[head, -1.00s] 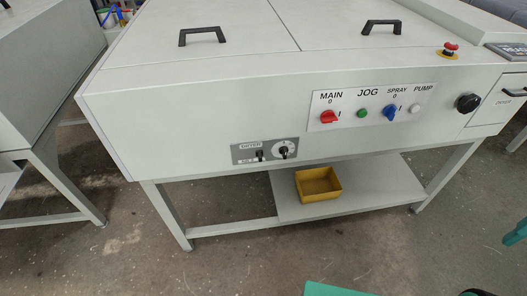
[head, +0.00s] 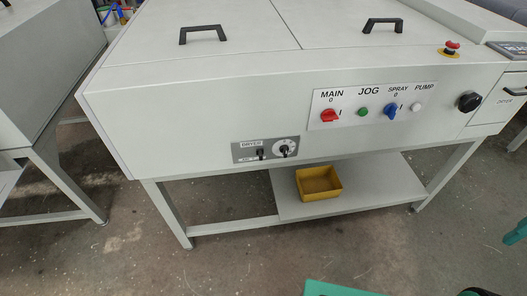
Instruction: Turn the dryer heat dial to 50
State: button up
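The dryer panel (head: 240,153) is a grey plate low on the front of the pale machine, left of the middle in the head view. The dryer heat dial (head: 285,149) is a dark knob on a round, light scale at the panel's right end. Its scale numbers are too small to read, so its setting cannot be told. A small black switch (head: 260,154) sits just left of the dial. My gripper cannot be made out in the view, and nothing is seen touching the dial.
A white panel above right holds a red main switch (head: 328,115), a green jog button (head: 363,112), a blue spray switch (head: 390,111) and a pump button. A black knob (head: 469,102) and red emergency button (head: 451,46) are farther right. A yellow bin (head: 319,184) sits on the lower shelf.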

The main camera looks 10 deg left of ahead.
aim_at(284, 149)
jog(key=z, duration=0.7)
jog(key=k, duration=1.85)
jog(key=u, duration=0.9)
jog(key=i, duration=1)
jog(key=z, duration=0.05)
